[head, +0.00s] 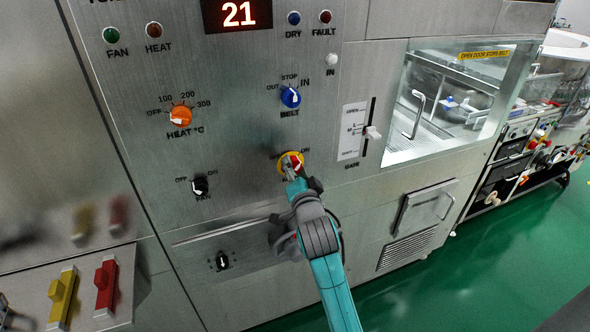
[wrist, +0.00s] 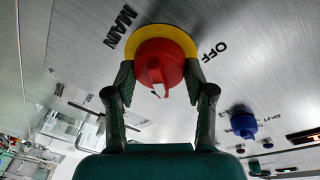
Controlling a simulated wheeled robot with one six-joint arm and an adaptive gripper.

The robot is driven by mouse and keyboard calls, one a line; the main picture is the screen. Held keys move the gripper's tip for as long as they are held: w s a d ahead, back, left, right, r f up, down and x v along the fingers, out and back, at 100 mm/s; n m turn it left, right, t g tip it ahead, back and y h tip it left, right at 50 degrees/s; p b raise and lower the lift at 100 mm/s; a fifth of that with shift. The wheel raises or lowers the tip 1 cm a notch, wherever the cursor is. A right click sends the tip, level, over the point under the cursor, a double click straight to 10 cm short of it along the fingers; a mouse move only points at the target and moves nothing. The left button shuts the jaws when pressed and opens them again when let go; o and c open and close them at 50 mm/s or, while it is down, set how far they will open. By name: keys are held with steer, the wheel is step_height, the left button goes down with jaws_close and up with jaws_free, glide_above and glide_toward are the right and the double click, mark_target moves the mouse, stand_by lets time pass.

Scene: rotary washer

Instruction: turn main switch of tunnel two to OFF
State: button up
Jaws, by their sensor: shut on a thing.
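The main switch is a red knob on a round yellow plate (head: 283,168), low on the steel panel in the head view. In the wrist view the red knob (wrist: 160,62) sits between my two fingers, with MAIN and OFF printed beside the plate. My gripper (head: 294,177) is shut on the knob, one finger on each side in the wrist view. The knob's white mark points to the bottom of the wrist view, away from OFF. In the head view it points toward the ON label at upper right. The panel's tunnel name is cut off at the top.
Nearby are the black fan knob (head: 200,187), blue belt knob (head: 290,97), orange heat knob (head: 180,117) and gate lever (head: 373,133). A drawer front with a black knob (head: 219,261) lies below. The green floor (head: 500,255) is clear at right.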

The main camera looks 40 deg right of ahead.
steer(key=n+t, duration=0.1)
steer(key=n, duration=0.3)
steer(key=shift+n, duration=0.3)
steer(key=n, duration=0.4)
steer(key=shift+a+t+y, duration=0.1)
steer(key=shift+t+y, duration=0.3)
steer(key=n, duration=0.5)
steer(key=shift+f+t+y, duration=0.1)
steer(key=shift+t+y, duration=0.2)
steer(key=shift+y, duration=0.1)
steer(key=shift+n+t+y, duration=0.3)
steer(key=shift+n+y, duration=0.1)
steer(key=shift+n, duration=1.9)
steer(key=shift+f, duration=0.1)
steer(key=o, duration=1.2)
steer(key=shift+c, duration=0.2)
steer(key=v, duration=1.2)
